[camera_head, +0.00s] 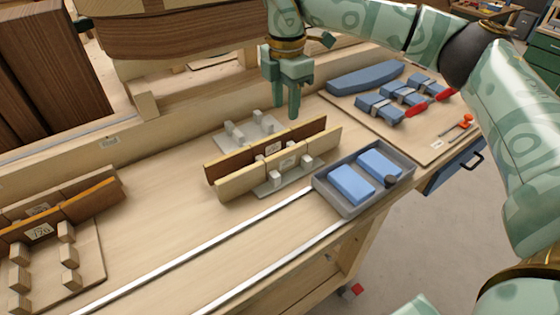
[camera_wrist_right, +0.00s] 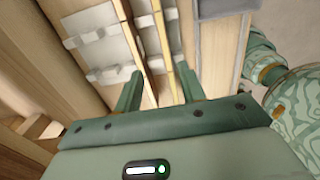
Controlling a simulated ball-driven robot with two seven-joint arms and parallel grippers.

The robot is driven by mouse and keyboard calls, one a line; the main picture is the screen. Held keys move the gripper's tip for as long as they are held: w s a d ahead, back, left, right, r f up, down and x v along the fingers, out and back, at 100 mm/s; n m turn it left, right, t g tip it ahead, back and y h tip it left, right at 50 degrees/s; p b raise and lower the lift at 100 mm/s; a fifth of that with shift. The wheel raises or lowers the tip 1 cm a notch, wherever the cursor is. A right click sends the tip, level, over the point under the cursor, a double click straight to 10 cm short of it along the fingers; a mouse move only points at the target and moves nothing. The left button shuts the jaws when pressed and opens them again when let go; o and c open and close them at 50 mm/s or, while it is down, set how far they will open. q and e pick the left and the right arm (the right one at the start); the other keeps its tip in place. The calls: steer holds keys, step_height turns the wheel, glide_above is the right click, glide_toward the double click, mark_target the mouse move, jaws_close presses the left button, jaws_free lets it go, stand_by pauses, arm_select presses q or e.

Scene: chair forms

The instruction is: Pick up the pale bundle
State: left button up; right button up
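The pale bundle (camera_head: 240,181) is a long light-wood strip standing on edge, the front one of a pair in the middle of the bench. A darker brown strip (camera_head: 225,165) stands just behind it, with grey blocks along the pair. My right gripper (camera_head: 287,105) points down above the back side of the pair, fingers apart and empty. In the right wrist view, the open right gripper (camera_wrist_right: 160,85) shows the strips running up between its fingers, with the pale bundle (camera_wrist_right: 164,35) nearer the right finger. No contact is visible. I do not see my left gripper.
A grey tray (camera_head: 345,208) with blue blocks stands right of the pair. A board (camera_head: 440,130) with blue pieces and red-handled tools lies behind it. Another wood form (camera_head: 60,205) is at the left. Metal rails (camera_head: 190,247) cross the front bench, otherwise clear.

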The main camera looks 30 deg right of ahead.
mark_target(285, 151)
step_height(285, 151, down, 10)
steer(key=shift+s+f+b, duration=0.1)
steer(key=shift+f+b, duration=0.1)
steer(key=shift+b, duration=0.6)
steer(key=f, duration=0.3)
steer(key=f+b, duration=0.1)
steer(key=f, duration=0.1)
steer(key=shift+s+f, duration=0.3)
steer(key=shift+s, duration=0.05)
steer(key=shift+a+r, duration=0.1)
jaws_close()
